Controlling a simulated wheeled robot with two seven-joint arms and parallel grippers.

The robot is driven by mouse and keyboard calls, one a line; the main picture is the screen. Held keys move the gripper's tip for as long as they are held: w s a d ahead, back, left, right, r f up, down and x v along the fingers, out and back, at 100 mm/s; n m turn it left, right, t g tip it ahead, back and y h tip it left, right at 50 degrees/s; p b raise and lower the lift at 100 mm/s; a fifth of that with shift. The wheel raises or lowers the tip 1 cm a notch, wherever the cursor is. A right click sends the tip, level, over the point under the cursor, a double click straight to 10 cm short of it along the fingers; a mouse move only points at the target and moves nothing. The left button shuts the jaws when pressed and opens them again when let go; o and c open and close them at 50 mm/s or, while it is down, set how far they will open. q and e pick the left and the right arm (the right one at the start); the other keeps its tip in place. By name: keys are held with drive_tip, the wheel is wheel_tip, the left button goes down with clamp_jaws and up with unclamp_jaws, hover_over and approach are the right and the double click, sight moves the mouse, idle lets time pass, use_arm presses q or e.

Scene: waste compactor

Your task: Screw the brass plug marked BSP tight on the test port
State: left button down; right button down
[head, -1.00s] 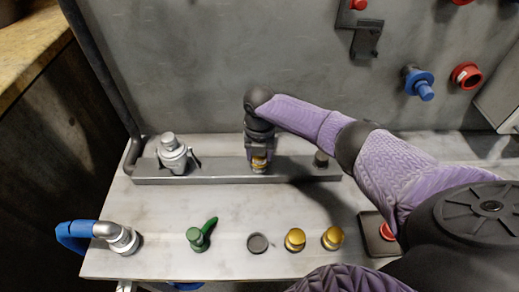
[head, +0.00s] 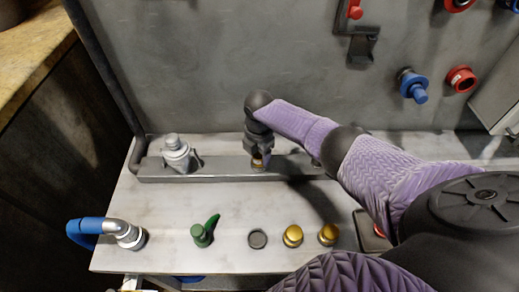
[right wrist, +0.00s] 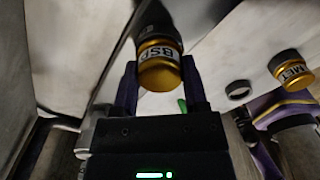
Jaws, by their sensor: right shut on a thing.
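The brass plug marked BSP (right wrist: 160,65) is between the two fingers of my right gripper (right wrist: 160,85) in the right wrist view, its label readable. A dark cylindrical part (right wrist: 153,22) joins its far end; I cannot tell whether this is plug or port. In the head view my right gripper (head: 259,150) points down over the middle of the grey rail (head: 215,177), shut on the plug (head: 258,163). The plug looks upright. The test port under it is hidden, so I cannot tell how the two seat. My left gripper is out of view.
A silver fitting (head: 176,153) stands left on the rail. Along the front of the bench lie a blue hose elbow (head: 128,236), a green-handled valve (head: 201,235), a dark ring (head: 257,239) and two brass plugs (head: 292,236) (head: 328,234). A plug marked MET (right wrist: 292,75) shows in the wrist view.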

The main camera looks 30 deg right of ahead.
drive_tip(key=shift+r+m, duration=0.1)
drive_tip(key=shift+m, duration=0.5)
drive_tip(key=shift+c, duration=0.2)
unclamp_jaws()
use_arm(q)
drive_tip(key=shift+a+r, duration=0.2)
use_arm(e)
drive_tip(key=shift+c, duration=0.3)
